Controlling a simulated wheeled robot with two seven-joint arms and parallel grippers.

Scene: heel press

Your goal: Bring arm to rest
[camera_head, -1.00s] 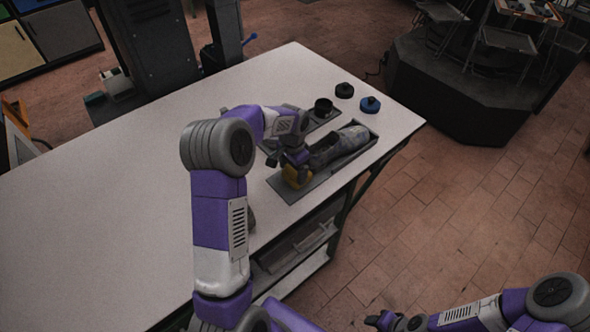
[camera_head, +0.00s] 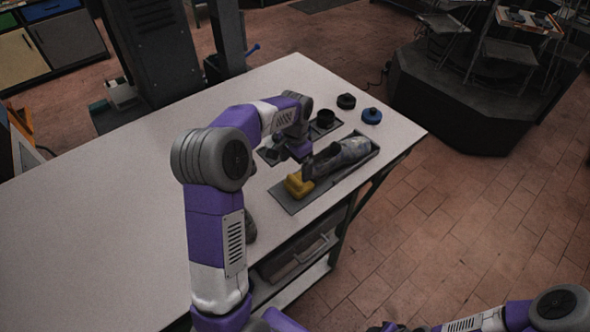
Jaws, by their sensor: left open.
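My left arm comes in from the lower left and bends over the white table (camera_head: 110,220). My left gripper (camera_head: 296,158) hangs above the table, up and left of the yellow heel block (camera_head: 298,186). It is open, apart from the block, and its fingertips are small and partly hidden. The yellow block lies at the near end of a grey shoe form (camera_head: 342,156) in a dark tray (camera_head: 290,205). My right arm shows at the lower right, away from the table. Its gripper (camera_head: 388,328) is cut off by the bottom edge.
Black round pieces (camera_head: 346,101) and a blue round knob (camera_head: 371,116) stand at the table's far right corner. A black cup (camera_head: 325,119) sits on a second dark plate near my left gripper. The table's left half is clear. A dark octagonal stand (camera_head: 470,115) is beyond.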

